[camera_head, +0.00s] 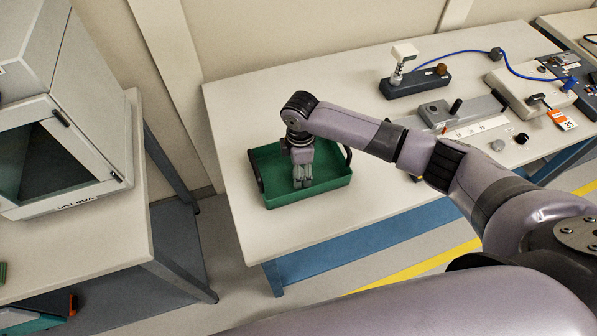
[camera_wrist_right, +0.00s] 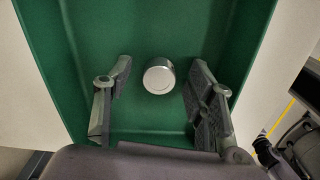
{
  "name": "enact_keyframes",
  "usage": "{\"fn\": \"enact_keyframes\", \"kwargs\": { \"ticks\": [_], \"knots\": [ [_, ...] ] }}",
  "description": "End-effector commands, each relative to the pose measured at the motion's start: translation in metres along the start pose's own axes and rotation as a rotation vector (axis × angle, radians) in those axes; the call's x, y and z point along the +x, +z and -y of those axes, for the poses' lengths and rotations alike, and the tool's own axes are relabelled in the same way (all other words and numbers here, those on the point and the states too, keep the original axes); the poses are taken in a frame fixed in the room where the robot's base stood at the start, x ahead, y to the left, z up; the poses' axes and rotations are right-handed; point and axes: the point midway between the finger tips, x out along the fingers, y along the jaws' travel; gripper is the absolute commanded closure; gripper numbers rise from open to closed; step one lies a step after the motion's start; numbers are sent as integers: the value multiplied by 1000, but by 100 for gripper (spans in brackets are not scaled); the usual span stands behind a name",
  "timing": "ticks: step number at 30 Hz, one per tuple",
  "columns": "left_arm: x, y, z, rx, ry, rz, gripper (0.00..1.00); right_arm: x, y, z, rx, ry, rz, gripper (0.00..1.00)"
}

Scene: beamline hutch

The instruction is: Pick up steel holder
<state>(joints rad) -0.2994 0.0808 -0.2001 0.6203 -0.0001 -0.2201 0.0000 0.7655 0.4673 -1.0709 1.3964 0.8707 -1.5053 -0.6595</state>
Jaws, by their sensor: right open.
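The steel holder (camera_wrist_right: 159,76) is a small round silver piece in the right wrist view. It lies on the floor of the green tray (camera_head: 310,191). My right gripper (camera_wrist_right: 160,100) is open, with one finger on each side of the holder and gaps on both sides. In the head view my right gripper (camera_head: 302,184) points down into the tray, and it hides the holder there. The left gripper is not in view.
The tray has dark handles and stands on the white table (camera_head: 240,120). To the right are a dark block with a white-topped post (camera_head: 415,80), a grey fixture (camera_head: 460,108) and a blue cable (camera_head: 455,53). A white cabinet (camera_head: 90,130) stands on another table at left.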

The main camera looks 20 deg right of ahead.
Motion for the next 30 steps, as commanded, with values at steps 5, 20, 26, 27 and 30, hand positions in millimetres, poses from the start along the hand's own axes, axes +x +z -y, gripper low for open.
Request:
{"fn": "enact_keyframes", "kwargs": {
  "ticks": [5, 20, 26, 27, 30],
  "knots": [
    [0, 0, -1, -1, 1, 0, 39, 0, 0, 0, 0, 0, 0, 53],
    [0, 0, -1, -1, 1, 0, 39, 0, 0, 0, 0, 0, 0, 87],
    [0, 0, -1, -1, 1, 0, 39, 0, 0, 0, 0, 0, 0, 100],
    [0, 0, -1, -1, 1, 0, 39, -1, 0, 0, 0, 0, 0, 100],
    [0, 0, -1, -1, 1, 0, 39, -1, 0, 0, 0, 0, 0, 100]
  ]
}}
